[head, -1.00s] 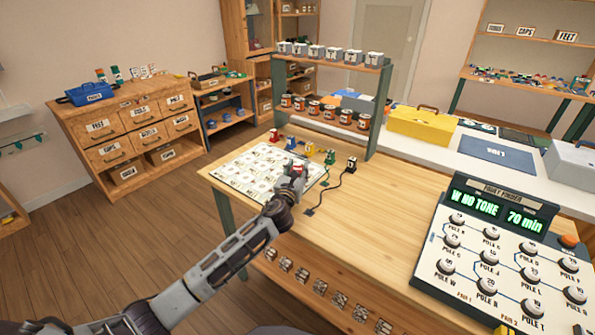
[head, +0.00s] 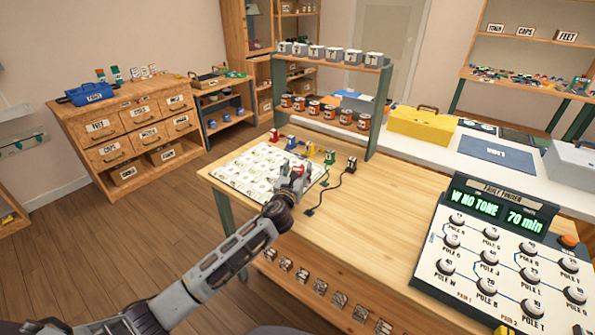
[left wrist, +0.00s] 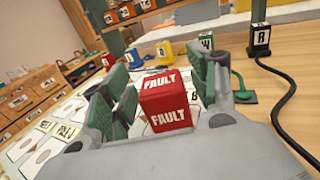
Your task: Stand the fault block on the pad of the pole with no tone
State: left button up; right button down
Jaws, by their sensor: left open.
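The red fault block (left wrist: 165,105), lettered FAULT, stands between the fingers of my left gripper (left wrist: 160,88) in the left wrist view. The gripper is open, its green-padded fingers on either side of the block. In the head view the left gripper (head: 297,172) is over the right part of the white pad sheet (head: 240,172), with a bit of red showing. The pad beneath the block is hidden. The fault finder (head: 500,250) reads "W NO TONE 70 min" above its pole dials. My right gripper is not in view.
Small red (head: 274,135), yellow (head: 310,149), green (head: 330,157) and black (head: 352,163) blocks stand along the sheet's far side; a blue one is there too. A black cable (head: 333,192) curves beside the gripper. The bench front (head: 360,235) is clear.

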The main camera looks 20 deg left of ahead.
pick_arm(q)
jog(key=s+p, duration=0.1)
jog(key=s, duration=0.6)
jog(key=shift+s+d, duration=0.15)
jog(key=shift+s, duration=0.1)
jog(key=shift+s+d, duration=0.1)
jog(key=shift+s, duration=2)
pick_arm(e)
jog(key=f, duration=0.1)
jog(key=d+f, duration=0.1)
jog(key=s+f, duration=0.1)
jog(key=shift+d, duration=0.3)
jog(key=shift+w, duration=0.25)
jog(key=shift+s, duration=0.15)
